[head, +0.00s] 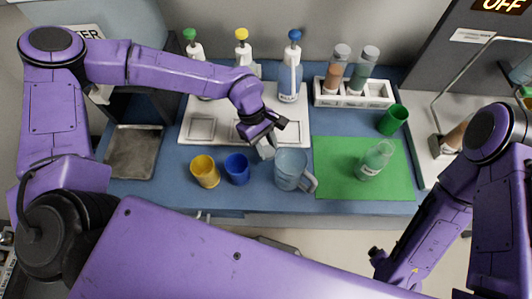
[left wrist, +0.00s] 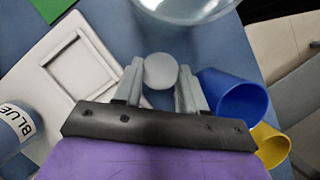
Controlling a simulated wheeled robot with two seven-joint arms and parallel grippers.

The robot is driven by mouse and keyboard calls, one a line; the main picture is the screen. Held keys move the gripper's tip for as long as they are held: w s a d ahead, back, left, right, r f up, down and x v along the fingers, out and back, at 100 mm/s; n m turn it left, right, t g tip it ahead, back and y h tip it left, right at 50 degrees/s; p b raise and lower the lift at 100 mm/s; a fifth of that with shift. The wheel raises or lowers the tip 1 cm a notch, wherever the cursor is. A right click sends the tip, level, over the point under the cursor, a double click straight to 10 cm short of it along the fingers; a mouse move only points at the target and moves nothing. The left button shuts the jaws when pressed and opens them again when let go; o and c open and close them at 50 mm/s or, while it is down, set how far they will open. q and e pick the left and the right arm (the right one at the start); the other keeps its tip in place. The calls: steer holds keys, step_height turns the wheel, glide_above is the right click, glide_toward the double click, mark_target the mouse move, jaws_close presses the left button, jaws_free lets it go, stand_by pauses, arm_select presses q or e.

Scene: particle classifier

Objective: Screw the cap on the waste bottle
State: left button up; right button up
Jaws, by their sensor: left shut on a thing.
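The waste bottle (head: 375,160) is a clear, pale green bottle with a label, standing on the green mat (head: 335,185) at the right. My left gripper (head: 265,150) is over the front of the table, left of the mat and apart from the bottle. In the left wrist view, its two grey fingers are shut on a round pale grey cap (left wrist: 160,70). In the head view the cap is hard to make out between the fingers. My right arm is at the lower right, and its fingers do not show.
A clear jug (head: 290,170) stands between the left gripper and the mat. Blue (head: 237,168) and yellow (head: 205,171) cups are left of it, a green cup (head: 393,119) behind the mat. Several dropper bottles and a white tube rack (head: 352,100) line the back.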

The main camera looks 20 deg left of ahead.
mark_target(266, 149)
arm_select(q)
step_height(266, 149, up, 13)
steer(key=b, duration=0.1)
steer(key=shift+f, duration=0.1)
